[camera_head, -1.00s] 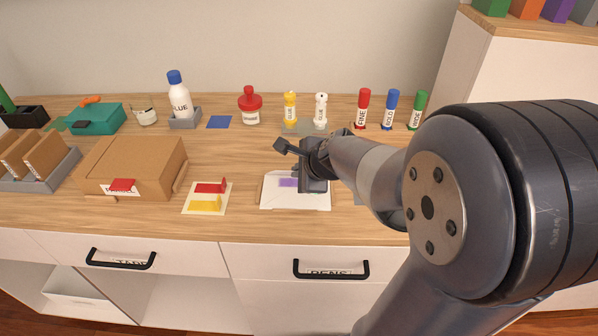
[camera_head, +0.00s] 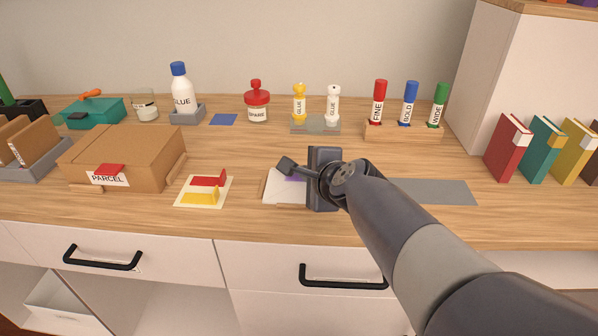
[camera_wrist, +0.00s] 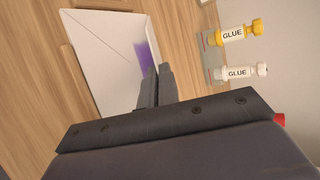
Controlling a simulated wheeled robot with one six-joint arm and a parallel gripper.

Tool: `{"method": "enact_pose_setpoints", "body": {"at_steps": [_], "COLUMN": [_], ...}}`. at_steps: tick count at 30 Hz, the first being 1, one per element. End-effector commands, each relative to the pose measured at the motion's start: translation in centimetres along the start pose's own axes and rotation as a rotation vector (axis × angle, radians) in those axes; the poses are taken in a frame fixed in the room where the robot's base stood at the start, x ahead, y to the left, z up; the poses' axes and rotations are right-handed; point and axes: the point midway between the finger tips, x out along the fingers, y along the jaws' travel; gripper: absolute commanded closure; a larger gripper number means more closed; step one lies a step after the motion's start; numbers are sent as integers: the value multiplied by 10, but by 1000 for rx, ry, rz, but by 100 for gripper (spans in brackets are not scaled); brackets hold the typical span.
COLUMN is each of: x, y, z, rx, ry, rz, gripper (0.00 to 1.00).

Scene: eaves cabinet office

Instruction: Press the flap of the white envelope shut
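The white envelope (camera_head: 277,190) lies flat on the wooden counter, partly hidden by my gripper (camera_head: 320,204) in the head view. In the wrist view the envelope (camera_wrist: 100,55) shows a thin diagonal fold line and a purple patch (camera_wrist: 146,56) near its glue-stick side. My gripper (camera_wrist: 156,86) has its two fingers together, with nothing seen between them. The fingertips overlap the envelope's edge beside the purple patch in the wrist view. I cannot tell whether they touch it. How far the flap is raised is not clear.
A yellow glue stick (camera_head: 299,105) and a white glue stick (camera_head: 333,105) stand behind the envelope. A card with red and yellow pieces (camera_head: 203,189) and a cardboard parcel box (camera_head: 125,157) lie to the left. A grey mat (camera_head: 440,191) at the right is bare.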

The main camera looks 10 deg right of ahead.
Motion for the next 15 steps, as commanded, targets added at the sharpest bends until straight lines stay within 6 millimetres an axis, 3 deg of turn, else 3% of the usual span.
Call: {"method": "enact_pose_setpoints", "body": {"at_steps": [15], "x": [0], "y": [2], "z": [0], "rx": [-11], "ry": [0], "rz": [-24], "gripper": [97]}}
